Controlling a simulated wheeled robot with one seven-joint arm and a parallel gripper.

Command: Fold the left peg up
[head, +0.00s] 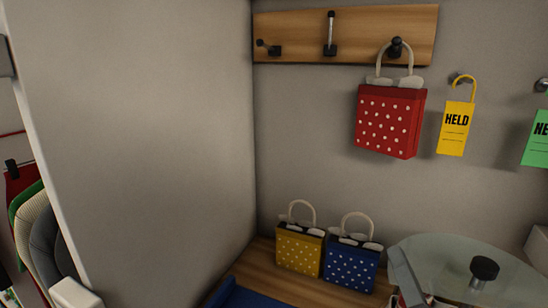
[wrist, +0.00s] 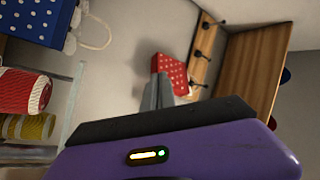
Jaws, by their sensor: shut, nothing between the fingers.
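The wooden peg rail (head: 300,22) is on the back wall at the top of the head view, with three dark-tipped pegs. The left peg (head: 268,47) sticks out from the rail, its tip toward the left. The middle peg (head: 331,33) stands upright against the board. The right peg (head: 395,46) holds a red spotted bag (head: 390,118) by its handle. My gripper (wrist: 158,92) is shut and empty in the wrist view. Its fingertips appear over the wall close to the red bag (wrist: 168,70) in that picture; the real gap is unclear. The head view does not show my gripper.
A yellow bag (head: 300,248) and a blue bag (head: 351,262) stand on a wooden surface below. A pale partition (head: 135,140) fills the left. A yellow HELD tag (head: 456,128) and a green tag (head: 536,138) hang at right. A glass top (head: 450,262) is lower right.

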